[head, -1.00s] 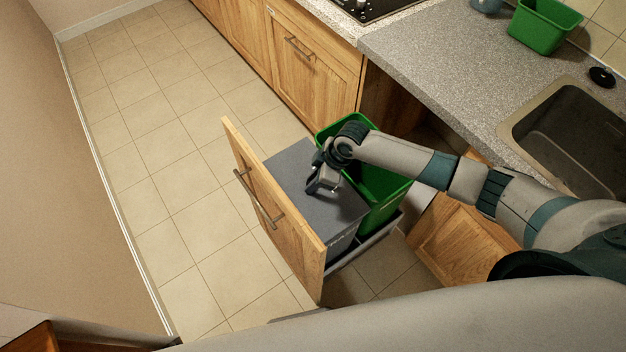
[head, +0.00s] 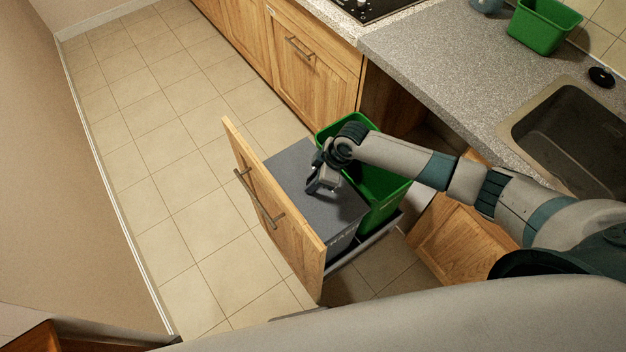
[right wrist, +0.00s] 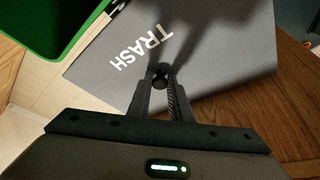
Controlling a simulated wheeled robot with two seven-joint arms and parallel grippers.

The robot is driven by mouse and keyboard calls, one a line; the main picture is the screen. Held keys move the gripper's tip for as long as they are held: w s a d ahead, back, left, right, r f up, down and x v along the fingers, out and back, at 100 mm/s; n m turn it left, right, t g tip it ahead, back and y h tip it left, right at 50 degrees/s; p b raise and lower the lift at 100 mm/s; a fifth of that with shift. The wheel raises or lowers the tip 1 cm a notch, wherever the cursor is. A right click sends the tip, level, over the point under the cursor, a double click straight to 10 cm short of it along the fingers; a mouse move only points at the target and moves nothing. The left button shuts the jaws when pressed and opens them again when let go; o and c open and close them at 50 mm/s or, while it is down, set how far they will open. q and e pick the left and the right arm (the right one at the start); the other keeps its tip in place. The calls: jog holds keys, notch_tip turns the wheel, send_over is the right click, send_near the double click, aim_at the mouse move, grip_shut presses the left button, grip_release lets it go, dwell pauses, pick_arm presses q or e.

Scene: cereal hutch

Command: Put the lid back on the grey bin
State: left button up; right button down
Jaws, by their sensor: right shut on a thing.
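The grey bin (head: 343,244) stands in the pulled-out drawer, with part of its lettering showing on its near side. A flat grey lid (head: 300,180) covers its top; I cannot tell whether a small gap is left under it. My right gripper (head: 322,188) is over the middle of the lid, pointing down. In the right wrist view my fingers (right wrist: 160,82) are shut on a small dark round knob (right wrist: 160,71) above a grey surface marked TRASH (right wrist: 143,47). My left gripper is not in view.
A green bin (head: 372,185) stands open close beside the grey one. The wooden drawer front (head: 270,215) borders the other side. The counter (head: 440,65) with sink (head: 575,130) is at the right. Tiled floor (head: 180,180) at the left is clear.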

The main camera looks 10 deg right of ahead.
dwell(0.3)
jog(key=c, duration=1.5)
grip_release()
jog(key=shift+c, duration=0.2)
jog(key=shift+o, duration=0.7)
jog(key=o, duration=0.4)
jog(key=shift+c, duration=0.2)
jog(key=shift+r+p, duration=3.35)
jog(key=shift+r, duration=0.15)
grip_shut()
